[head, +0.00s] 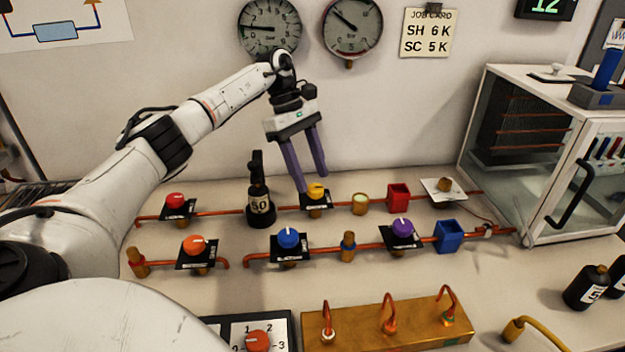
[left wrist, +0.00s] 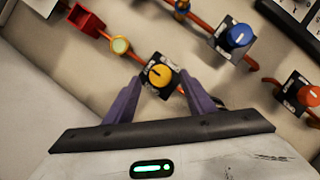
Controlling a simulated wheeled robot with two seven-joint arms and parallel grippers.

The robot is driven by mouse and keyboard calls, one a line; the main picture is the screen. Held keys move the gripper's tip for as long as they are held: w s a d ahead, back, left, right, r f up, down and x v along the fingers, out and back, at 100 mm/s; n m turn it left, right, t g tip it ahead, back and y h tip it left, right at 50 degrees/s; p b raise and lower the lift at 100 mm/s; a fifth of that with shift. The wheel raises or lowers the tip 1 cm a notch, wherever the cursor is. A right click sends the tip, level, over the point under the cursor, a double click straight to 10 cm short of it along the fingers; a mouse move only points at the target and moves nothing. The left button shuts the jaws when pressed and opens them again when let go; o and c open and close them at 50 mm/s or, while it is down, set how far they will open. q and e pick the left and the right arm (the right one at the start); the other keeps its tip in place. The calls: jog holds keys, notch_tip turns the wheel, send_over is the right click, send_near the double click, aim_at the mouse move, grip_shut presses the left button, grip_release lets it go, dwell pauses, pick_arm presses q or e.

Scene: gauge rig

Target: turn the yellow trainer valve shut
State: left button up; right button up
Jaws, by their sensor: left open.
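The yellow trainer valve (head: 316,191) is a round yellow knob on a black plate, on the rear copper pipe. In the left wrist view the yellow knob (left wrist: 159,74) lies just beyond and between the fingertips, with a dark pointer mark on its face. My left gripper (head: 313,183) comes down from above with its two purple fingers spread. The gripper also shows in the left wrist view (left wrist: 160,82), open and empty. Whether a finger touches the knob I cannot tell. My right gripper is not in view.
A red knob (head: 175,201) and a black weight marked 50 (head: 260,206) stand left on the rear pipe side. Blue (head: 289,238), orange (head: 194,245) and purple (head: 403,228) knobs sit on the front pipe. A red cup (head: 398,196) stands to the right. A glass cabinet (head: 520,150) bounds the right.

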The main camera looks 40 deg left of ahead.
pick_arm(q)
jog(key=v, duration=0.8)
dwell(0.4)
